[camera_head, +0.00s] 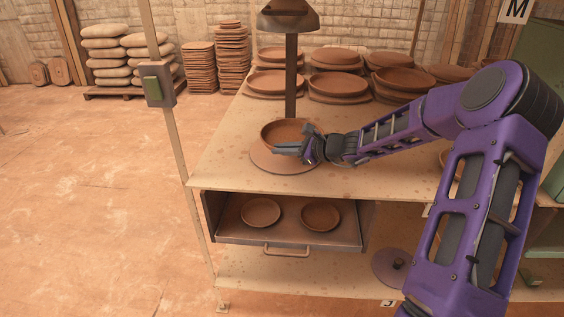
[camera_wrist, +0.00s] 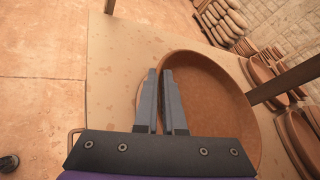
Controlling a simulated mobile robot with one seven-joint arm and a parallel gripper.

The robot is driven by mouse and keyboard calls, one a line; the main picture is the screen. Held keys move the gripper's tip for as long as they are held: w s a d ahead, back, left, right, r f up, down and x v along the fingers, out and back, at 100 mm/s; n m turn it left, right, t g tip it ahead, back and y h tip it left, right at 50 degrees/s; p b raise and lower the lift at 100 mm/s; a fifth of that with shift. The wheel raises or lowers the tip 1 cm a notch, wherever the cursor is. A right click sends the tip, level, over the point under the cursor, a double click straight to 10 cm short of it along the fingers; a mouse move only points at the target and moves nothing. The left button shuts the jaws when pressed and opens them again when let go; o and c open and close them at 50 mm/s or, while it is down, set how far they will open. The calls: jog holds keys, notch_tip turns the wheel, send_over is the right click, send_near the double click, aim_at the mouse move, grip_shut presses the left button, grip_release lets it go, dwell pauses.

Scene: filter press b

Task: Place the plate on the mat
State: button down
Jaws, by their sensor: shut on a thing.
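A brown round plate (camera_head: 279,131) with a raised rim is at my gripper (camera_head: 276,150), over the worktop. In the wrist view the plate (camera_wrist: 220,100) fills the middle right, and the fingers (camera_wrist: 164,100) are closed together at its left rim. The flat round mat (camera_head: 262,163) lies on the worktop below the plate and extends nearer the front edge. The plate looks level and overlaps the far part of the mat in the picture. I cannot tell whether it touches the mat. My gripper hides part of both.
A post with a dark hood (camera_head: 291,75) stands right behind the plate. Several stacked plates (camera_head: 337,84) fill the back of the worktop (camera_head: 225,150). An open drawer (camera_head: 285,238) below holds two plates. A thin post (camera_head: 172,130) with a switch box stands at the left.

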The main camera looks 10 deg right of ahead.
notch_tip(320, 180, up, 3)
jog(key=b, duration=0.1)
send_over(275, 166)
jog(key=shift+s+f+m+t, duration=0.15)
jog(key=shift+s+m+t, duration=0.15)
jog(key=shift+w+f+h, duration=0.15)
jog(key=shift+w+h, duration=0.15)
jog(key=shift+f+b, duration=1.1)
jog(key=shift+f, duration=3.3)
jog(key=shift+f, duration=0.1)
jog(key=c, duration=1)
grip_release()
jog(key=shift+f, duration=0.1)
jog(key=shift+s+d+r, duration=0.1)
jog(key=shift+r, duration=0.1)
jog(key=p+v, duration=0.1)
jog(key=v, duration=1)
jog(key=shift+s+d+r, duration=0.15)
jog(key=shift+s+d, duration=0.05)
jog(key=shift+s, duration=0.05)
